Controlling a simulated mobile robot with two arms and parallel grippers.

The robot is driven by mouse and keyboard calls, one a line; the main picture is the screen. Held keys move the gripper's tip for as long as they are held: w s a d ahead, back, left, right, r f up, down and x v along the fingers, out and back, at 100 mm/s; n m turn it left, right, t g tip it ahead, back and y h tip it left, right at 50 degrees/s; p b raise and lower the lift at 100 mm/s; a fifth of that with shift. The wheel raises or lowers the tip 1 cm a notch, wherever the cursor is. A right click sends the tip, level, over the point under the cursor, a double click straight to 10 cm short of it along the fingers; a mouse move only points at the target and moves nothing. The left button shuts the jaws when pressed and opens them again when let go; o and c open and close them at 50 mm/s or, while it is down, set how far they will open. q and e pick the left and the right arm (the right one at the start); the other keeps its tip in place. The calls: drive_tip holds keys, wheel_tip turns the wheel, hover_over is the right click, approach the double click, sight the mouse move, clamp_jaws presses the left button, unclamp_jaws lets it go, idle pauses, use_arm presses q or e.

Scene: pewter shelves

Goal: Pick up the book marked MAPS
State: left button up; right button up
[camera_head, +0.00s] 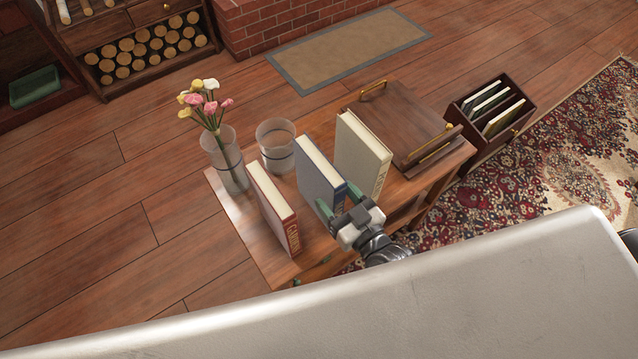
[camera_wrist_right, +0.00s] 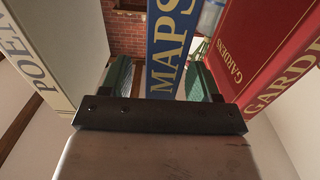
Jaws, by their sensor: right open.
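The blue book marked MAPS (camera_head: 318,176) stands upright on the wooden table between two other books. In the right wrist view its blue spine (camera_wrist_right: 168,48) with MAPS in gold letters fills the gap between the fingers. My right gripper (camera_head: 338,200) is open at the spine end of this book, with one green finger on each side of it. In the right wrist view the green fingers of the gripper (camera_wrist_right: 160,80) flank the spine; I cannot tell whether either touches it. My left gripper is not in view.
The red GARDENS book (camera_head: 268,204) stands to the left and the cream POEMS book (camera_head: 358,150) to the right, both close by. A flower vase (camera_head: 224,160), a glass (camera_head: 275,147) and a wooden tray (camera_head: 402,122) share the table (camera_head: 255,245). A file box (camera_head: 492,112) stands beyond.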

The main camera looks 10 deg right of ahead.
sight(319, 187)
drive_tip(key=x, duration=0.3)
drive_tip(key=shift+s, duration=0.1)
clamp_jaws()
drive_tip(key=shift+r, duration=0.1)
